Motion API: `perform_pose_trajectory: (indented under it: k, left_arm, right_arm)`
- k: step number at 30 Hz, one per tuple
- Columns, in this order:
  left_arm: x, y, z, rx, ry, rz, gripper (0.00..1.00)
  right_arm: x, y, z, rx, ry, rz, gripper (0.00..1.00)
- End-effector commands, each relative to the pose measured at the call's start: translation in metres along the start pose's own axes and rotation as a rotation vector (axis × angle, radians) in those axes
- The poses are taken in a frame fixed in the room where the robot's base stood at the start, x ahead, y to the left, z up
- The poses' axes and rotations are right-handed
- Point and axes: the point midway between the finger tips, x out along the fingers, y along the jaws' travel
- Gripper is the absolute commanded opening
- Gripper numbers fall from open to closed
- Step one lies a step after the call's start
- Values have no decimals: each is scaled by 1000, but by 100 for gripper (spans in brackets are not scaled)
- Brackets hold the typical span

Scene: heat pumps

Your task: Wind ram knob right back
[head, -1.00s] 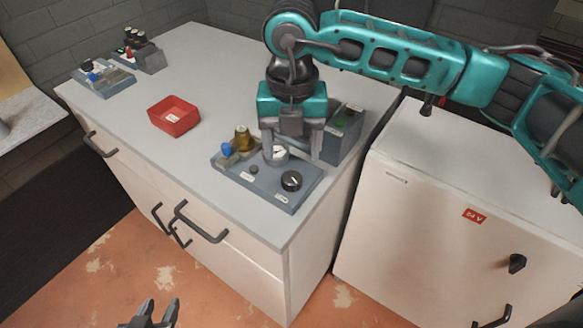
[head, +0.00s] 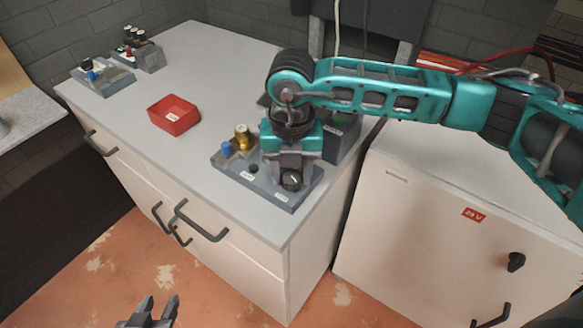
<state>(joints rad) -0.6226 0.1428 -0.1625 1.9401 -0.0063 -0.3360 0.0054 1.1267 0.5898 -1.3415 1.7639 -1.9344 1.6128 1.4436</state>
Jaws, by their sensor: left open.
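The grey control panel (head: 231,174) lies near the front right corner of the cabinet top. It bears a blue knob (head: 226,149), a brass-coloured fitting (head: 242,138) and a small dark button (head: 253,168). A black round knob with a white pointer mark (head: 292,180) is at its right end; the small labels are too blurred to read. My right gripper (head: 289,172) points down at this black knob, its fingers at or just behind it. I cannot tell whether they touch it. The gripper hides the round white-faced part. My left gripper (head: 150,313) is open and empty, low above the floor.
A red tray (head: 173,127) stands left of the panel. More control boxes (head: 105,82) are at the far left of the cabinet top (head: 195,60). A dark grey box (head: 345,145) stands behind my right gripper. A white cabinet (head: 430,225) is at the right.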

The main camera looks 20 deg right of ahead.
Motion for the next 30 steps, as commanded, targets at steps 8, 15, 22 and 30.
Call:
perform_pose_trajectory:
  k: [8, 15, 22, 30]
  left_arm:
    - [0, 0, 0, 0, 0, 0, 43]
    - [0, 0, 0, 0, 0, 0, 43]
    - [5, 0, 7, 0, 0, 0, 43]
    - [16, 1, 25, 0, -1, 1, 43]
  right_arm:
    - [0, 0, 0, 0, 0, 0, 20]
    - [0, 0, 0, -5, -1, 1, 11]
    - [1, 0, 0, -68, -2, 2, 11]
    - [3, 1, 1, -262, -4, 2, 11]
